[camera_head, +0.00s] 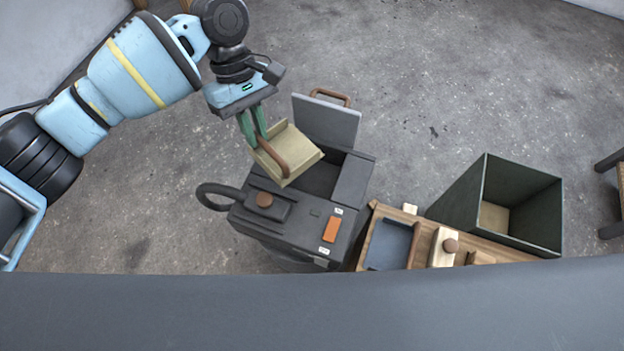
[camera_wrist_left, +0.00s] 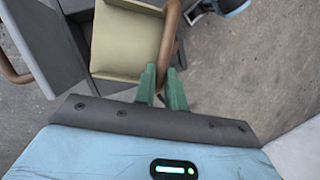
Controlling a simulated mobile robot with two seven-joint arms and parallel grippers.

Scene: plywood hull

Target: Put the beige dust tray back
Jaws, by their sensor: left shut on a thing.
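The beige dust tray (camera_head: 291,147) is a shallow open box with a brown curved handle (camera_head: 274,160). My left gripper (camera_head: 257,139) is shut on that handle and holds the tray tilted, at the left of the opening in the dark grey machine (camera_head: 325,215). In the left wrist view the tray (camera_wrist_left: 125,43) hangs beyond the green fingers (camera_wrist_left: 161,88), beside the machine's grey parts. The machine's light grey flap (camera_head: 325,121) with a brown handle stands open behind the opening. Whether the tray touches the machine cannot be told. My right gripper is not in view.
The floor behind is clear.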

